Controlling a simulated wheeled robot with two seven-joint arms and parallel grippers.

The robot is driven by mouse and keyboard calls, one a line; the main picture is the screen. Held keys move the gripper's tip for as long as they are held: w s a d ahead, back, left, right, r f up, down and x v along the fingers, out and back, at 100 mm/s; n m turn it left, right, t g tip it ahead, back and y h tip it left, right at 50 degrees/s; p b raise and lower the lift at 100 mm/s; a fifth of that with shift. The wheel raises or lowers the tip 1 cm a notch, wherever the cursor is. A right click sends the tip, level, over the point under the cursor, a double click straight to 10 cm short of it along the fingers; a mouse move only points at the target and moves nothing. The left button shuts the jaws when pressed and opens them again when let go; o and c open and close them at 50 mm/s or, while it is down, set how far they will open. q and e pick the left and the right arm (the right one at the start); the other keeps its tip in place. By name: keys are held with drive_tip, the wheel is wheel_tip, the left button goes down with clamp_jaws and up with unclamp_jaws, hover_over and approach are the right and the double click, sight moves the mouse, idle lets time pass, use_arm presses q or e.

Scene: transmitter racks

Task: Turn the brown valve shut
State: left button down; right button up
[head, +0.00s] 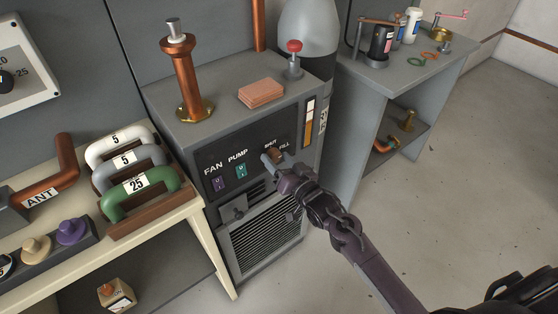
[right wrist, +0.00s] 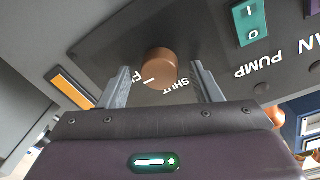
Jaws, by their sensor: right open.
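The brown valve (right wrist: 160,66) is a short round knob on the dark front panel of the grey cabinet. Its white pointer line faces the side of the FILL lettering, in the right wrist view. The SHUT lettering is on the other side. In the head view the brown valve (head: 277,151) is partly hidden by my gripper. My right gripper (head: 274,160) is at the panel, open. In the right wrist view the fingers of my right gripper (right wrist: 161,72) stand on either side of the knob, with a gap at each side. My left gripper is not in view.
A purple FAN switch (head: 218,184) and a green PUMP switch (head: 241,170) sit left of the valve. A vent grille (head: 265,240) is below. A bench with coloured handles (head: 140,190) stands at the left. Open floor (head: 450,190) lies to the right.

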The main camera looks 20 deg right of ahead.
drive_tip(key=c, duration=1)
drive_tip(key=shift+n, duration=0.3)
drive_tip(key=n, duration=0.3)
drive_tip(key=shift+n, duration=0.3)
drive_tip(key=n, duration=0.4)
drive_tip(key=shift+f+n, duration=0.1)
drive_tip(key=shift+n, duration=0.2)
drive_tip(key=n, duration=0.4)
drive_tip(key=shift+n+y, duration=0.7)
drive_tip(key=shift+n, duration=2.2)
